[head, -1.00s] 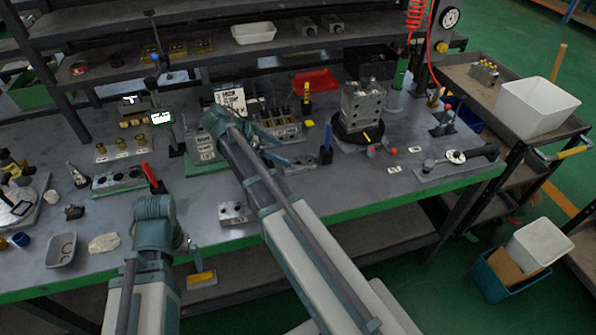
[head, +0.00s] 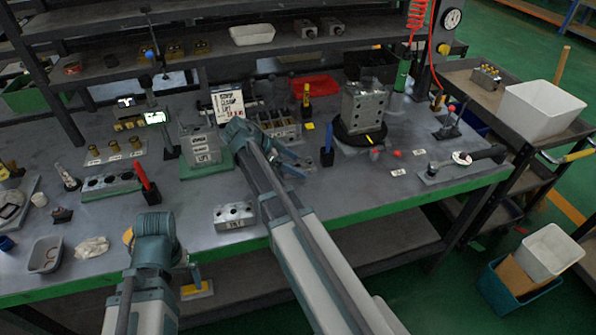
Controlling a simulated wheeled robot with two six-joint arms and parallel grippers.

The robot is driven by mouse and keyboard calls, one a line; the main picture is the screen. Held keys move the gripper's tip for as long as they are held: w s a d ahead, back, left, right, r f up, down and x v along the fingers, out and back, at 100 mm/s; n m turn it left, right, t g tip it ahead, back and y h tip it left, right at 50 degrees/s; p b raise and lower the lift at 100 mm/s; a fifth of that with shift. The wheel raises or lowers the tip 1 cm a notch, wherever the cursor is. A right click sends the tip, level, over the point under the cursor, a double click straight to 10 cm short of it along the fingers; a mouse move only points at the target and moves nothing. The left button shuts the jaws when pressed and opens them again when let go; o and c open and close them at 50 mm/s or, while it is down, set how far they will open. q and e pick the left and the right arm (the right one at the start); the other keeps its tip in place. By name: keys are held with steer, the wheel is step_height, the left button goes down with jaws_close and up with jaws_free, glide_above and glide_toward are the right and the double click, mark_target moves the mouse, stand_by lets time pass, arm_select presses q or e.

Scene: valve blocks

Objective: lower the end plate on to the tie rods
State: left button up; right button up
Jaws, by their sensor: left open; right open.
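A grey metal block stack (head: 363,108) stands upright on a black round turntable (head: 349,136) right of centre. I cannot make out tie rods on its top. A flat grey block with holes and a label (head: 235,216) lies near the front edge; it may be the end plate, but I cannot tell. My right gripper (head: 291,153) is open and empty, over the bench left of the turntable, apart from the stack.
A labelled block (head: 202,146) sits on a green base behind my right arm. A blue upright handle (head: 327,150) and small red knobs (head: 397,153) stand near the turntable. A torque-wrench-like tool (head: 465,160) lies right. The front right bench is mostly clear.

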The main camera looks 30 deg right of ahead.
mark_target(295, 166)
steer(key=shift+c, duration=0.3)
jaws_close()
steer(key=shift+r, duration=0.1)
steer(key=shift+r+p, duration=0.85)
steer(key=shift+p, duration=0.1)
step_height(295, 166, up, 2)
steer(key=shift+r+p, duration=0.1)
steer(key=shift+p, duration=1)
steer(key=s+a, duration=0.3)
steer(key=s, duration=0.1)
steer(key=s+a, duration=0.3)
steer(key=a, duration=0.1)
steer(key=s+a+r+p, duration=0.1)
steer(key=s+a, duration=0.3)
steer(key=shift+s, duration=0.35)
